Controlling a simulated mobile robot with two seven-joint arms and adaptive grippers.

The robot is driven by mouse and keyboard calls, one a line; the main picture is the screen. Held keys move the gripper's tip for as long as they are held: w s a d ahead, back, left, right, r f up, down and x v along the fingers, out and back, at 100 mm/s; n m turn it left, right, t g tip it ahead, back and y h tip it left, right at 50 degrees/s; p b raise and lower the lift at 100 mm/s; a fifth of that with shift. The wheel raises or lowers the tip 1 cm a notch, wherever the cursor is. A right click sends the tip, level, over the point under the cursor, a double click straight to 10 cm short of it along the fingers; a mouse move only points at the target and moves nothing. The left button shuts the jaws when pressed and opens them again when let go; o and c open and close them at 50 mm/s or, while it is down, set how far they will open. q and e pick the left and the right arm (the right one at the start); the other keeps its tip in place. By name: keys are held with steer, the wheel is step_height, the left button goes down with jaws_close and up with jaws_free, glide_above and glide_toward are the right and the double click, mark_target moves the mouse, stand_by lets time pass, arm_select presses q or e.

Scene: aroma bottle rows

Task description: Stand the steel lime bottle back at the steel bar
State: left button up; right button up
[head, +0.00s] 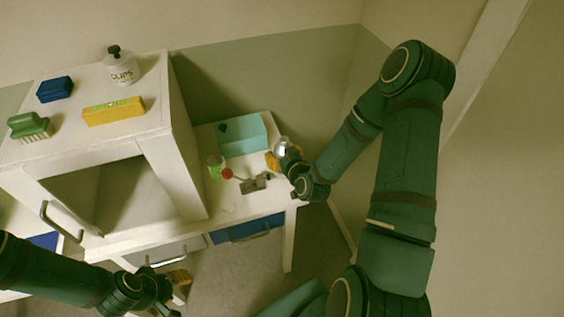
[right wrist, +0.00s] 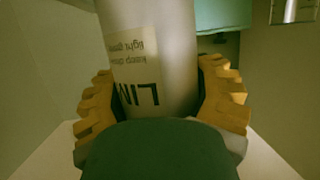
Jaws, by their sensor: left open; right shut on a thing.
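The steel lime bottle (right wrist: 165,50) stands between the yellow fingers of my right gripper (right wrist: 165,95) in the right wrist view, its label with the letters LIM facing the camera upside down. In the head view a silvery part of the bottle (head: 282,146) shows at my right gripper (head: 275,160), by the right side of the white table; the rest is hidden by the hand. My right gripper is shut on the bottle. My left gripper (head: 180,279) is open and empty, low in front of the drawers. I cannot make out the steel bar for certain.
A teal box (head: 243,136) stands behind on the white table (head: 232,203). A green-and-white jar (head: 215,166), a red ball (head: 227,173) and a grey metal piece (head: 256,184) are left of my right gripper.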

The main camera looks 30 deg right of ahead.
step_height(320, 180, down, 3)
steer(key=shift+f, duration=0.15)
steer(key=shift+f+b, duration=0.15)
steer(key=shift+b, duration=0.25)
steer(key=o, duration=1.4)
steer(key=shift+o, duration=0.2)
